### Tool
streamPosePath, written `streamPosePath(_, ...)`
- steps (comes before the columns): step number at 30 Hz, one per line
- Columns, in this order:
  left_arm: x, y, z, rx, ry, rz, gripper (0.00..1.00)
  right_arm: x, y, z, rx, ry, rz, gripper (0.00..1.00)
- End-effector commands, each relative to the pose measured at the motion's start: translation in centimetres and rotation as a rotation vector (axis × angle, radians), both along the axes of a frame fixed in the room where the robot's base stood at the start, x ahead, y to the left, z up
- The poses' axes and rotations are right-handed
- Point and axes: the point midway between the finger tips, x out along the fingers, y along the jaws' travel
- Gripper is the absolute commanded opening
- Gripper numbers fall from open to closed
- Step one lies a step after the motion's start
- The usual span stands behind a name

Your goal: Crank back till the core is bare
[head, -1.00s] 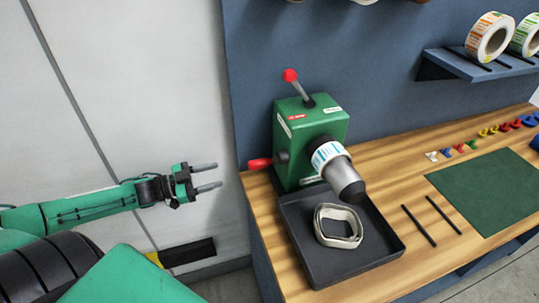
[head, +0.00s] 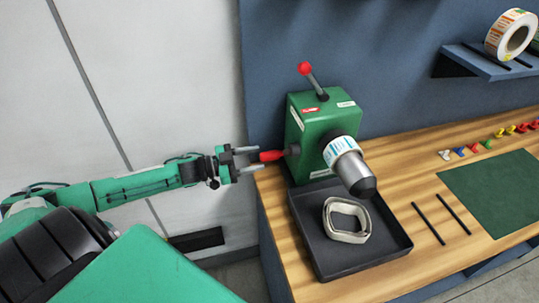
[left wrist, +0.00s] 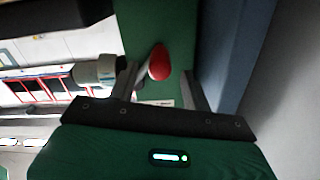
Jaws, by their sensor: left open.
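The green label rewinder (head: 312,118) stands on the wooden bench, with a red-knobbed lever (head: 306,70) on top. Its crank handle (head: 271,156) is red and sticks out to the left. A roll with blue-marked labels (head: 340,149) sits around the grey spindle (head: 357,178) at the front. My left gripper (head: 252,160) is open, with the crank handle's end between or close to its fingertips. In the left wrist view the red handle (left wrist: 159,64) shows between the two spread fingers. My right gripper is out of view.
A dark tray (head: 392,240) under the spindle holds a loose coil of pale strip (head: 347,221). Two black rods (head: 428,222) and a green mat (head: 495,190) lie to the right. Label rolls (head: 510,34) sit on a wall shelf (head: 476,64).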

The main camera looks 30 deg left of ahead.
Motion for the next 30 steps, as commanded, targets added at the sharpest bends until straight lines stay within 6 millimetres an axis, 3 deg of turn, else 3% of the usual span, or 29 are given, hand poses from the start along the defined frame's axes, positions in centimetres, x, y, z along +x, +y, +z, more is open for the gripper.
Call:
streamPosePath(12,3.5,-2.9,0.1,-0.002,0.0,0.002,0.49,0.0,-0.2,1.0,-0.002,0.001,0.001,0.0)
streamPosePath(26,4.1,-3.5,-0.1,0.0,0.001,0.001,0.49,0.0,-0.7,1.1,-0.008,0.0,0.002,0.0)
streamPosePath(30,4.1,-3.5,-0.1,0.0,0.001,0.001,0.23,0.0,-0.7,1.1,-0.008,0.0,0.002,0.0)
